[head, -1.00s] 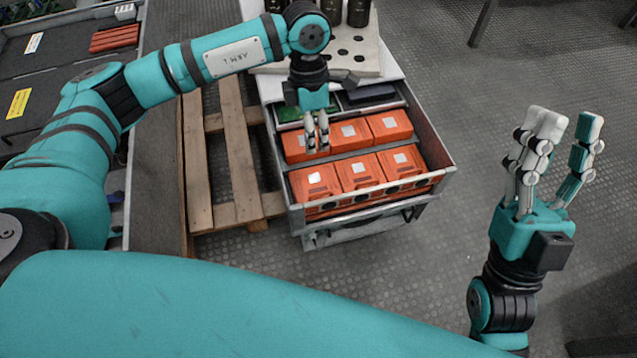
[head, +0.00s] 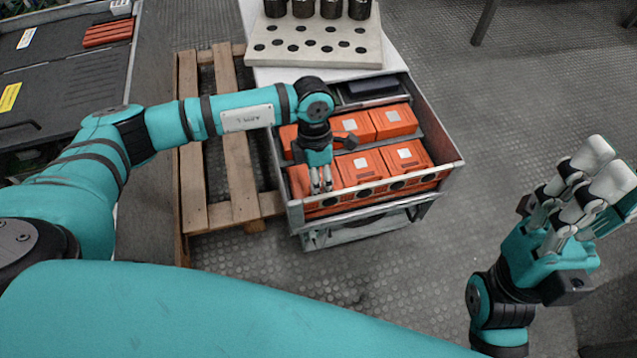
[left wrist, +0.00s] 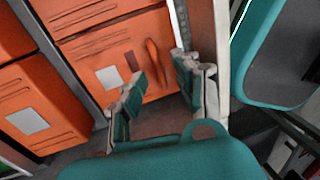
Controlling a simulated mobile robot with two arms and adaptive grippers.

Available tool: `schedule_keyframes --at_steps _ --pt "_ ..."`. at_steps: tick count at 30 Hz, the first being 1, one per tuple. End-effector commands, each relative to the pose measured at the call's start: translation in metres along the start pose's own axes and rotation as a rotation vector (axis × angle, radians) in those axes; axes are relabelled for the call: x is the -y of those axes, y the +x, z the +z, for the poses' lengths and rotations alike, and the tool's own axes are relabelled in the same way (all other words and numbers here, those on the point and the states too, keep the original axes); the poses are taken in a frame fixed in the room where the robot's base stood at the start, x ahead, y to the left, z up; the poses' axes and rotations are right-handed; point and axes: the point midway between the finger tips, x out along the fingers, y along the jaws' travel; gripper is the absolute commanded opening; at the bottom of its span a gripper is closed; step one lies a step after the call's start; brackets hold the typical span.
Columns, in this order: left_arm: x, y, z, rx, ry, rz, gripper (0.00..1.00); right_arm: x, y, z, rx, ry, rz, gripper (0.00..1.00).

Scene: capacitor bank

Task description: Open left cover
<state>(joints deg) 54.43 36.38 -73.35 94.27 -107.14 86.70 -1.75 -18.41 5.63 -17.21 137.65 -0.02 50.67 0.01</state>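Dark flat cover panels (head: 75,85) lie on the bench at the left of the head view; one carries a yellow label (head: 10,97) and a dark handle (head: 20,127). Which panel is the left cover I cannot tell. My left gripper (head: 321,187) points down over the front left orange box in the drawer, well away from the panels. In the left wrist view its fingers (left wrist: 158,66) stand apart with nothing held, near an orange box (left wrist: 105,50). My right gripper (head: 588,190) is raised at the right, fingers spread and empty.
An open metal drawer (head: 455,163) holds several orange boxes (head: 408,158). Behind it, a perforated plate (head: 310,48) carries black cylinders (head: 332,8). A wooden pallet (head: 235,150) lies between drawer and bench. Orange bars (head: 108,32) lie at the bench's back. The floor right of the drawer is clear.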

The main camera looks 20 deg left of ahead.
Motion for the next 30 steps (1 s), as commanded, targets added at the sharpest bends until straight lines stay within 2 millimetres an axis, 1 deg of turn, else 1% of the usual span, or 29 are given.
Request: schedule_keyframes --at_steps 8,15,30 --pt "0.0002 0.0011 0.0001 0.000 0.000 0.000 0.32 0.0001 0.0004 0.0003 0.000 0.000 -0.001 0.32" --pt "0.0003 0.0010 0.0001 0.000 0.000 0.000 0.00 0.0001 0.0006 0.0002 0.000 0.000 0.000 0.32" --pt "-0.0002 0.0003 0.0001 0.000 0.000 -0.003 0.00 -0.0001 0.0012 -0.0002 -0.002 0.000 0.000 0.32"
